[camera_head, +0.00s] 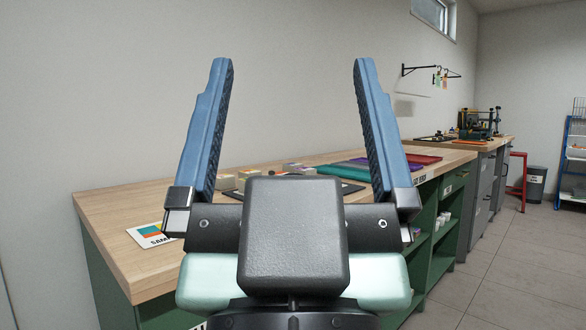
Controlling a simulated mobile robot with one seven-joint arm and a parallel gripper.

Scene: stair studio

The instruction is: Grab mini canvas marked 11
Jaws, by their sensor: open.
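My gripper (292,62) fills the middle of the head view, with its two blue fingers pointing up and spread wide apart. It is open and nothing is between the fingers. No mini canvas marked 11 can be made out. Some small pale and coloured items (228,182) sit on the wooden workbench (115,205) behind the left finger, too small and too hidden to identify. My gripper hides much of the bench's middle.
A card with coloured blocks and partly hidden lettering (150,236) lies near the bench's front left. Purple and teal sheets (424,160) lie farther right. Green shelving (447,213) is under the bench. Grey floor (500,270) is open at right, before a bin (536,186) and a blue rack (570,165).

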